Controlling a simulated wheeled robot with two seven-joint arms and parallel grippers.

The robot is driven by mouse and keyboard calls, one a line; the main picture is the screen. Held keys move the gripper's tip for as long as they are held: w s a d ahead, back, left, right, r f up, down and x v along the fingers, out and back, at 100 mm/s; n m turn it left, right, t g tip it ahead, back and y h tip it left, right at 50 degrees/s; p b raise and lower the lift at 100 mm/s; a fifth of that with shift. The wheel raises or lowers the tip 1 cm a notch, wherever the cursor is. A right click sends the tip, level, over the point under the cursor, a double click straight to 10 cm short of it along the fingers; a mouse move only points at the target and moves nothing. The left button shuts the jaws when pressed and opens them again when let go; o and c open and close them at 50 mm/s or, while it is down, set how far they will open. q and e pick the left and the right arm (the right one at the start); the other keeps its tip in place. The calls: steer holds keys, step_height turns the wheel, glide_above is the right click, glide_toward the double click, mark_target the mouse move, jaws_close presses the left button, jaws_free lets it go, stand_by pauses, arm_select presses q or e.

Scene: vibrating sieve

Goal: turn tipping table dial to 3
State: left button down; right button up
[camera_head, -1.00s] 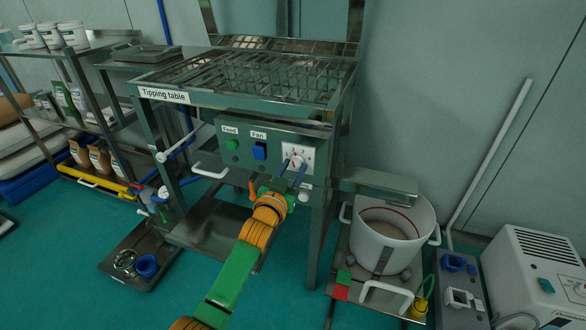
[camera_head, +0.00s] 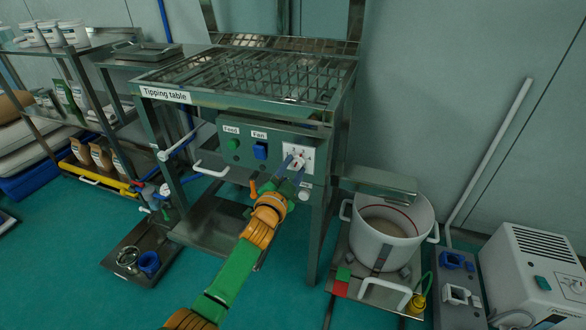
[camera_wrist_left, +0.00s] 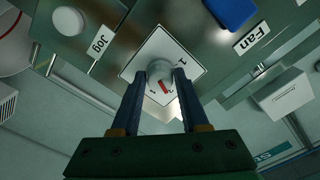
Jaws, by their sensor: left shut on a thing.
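The tipping table (camera_head: 300,108) stands in the middle of the head view, with a control panel on its front. The white dial plate (camera_head: 305,153) is at the panel's right end. My left gripper (camera_head: 298,165) reaches it from below. In the left wrist view, the gripper's two fingers (camera_wrist_left: 156,95) stand either side of the pale round knob (camera_wrist_left: 159,72) and are shut on it. A red pointer mark (camera_wrist_left: 165,86) shows on the knob. Numbers on the dial plate (camera_wrist_left: 181,58) are partly hidden, and the exact setting is hard to read. My right gripper is not in view.
A green Feed button (camera_head: 234,144) and a blue Fan switch (camera_head: 260,151) are left of the dial. A white Jog button (camera_wrist_left: 69,21) is near it. A white bucket (camera_head: 388,235) stands right of the table. A shelf (camera_head: 75,60) is at left.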

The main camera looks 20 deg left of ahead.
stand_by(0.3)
arm_select(q)
steer(key=shift+c, duration=2.1)
jaws_free()
steer(key=s+p, duration=0.2)
steer(key=s, duration=0.5)
steer(key=shift+a, duration=0.15)
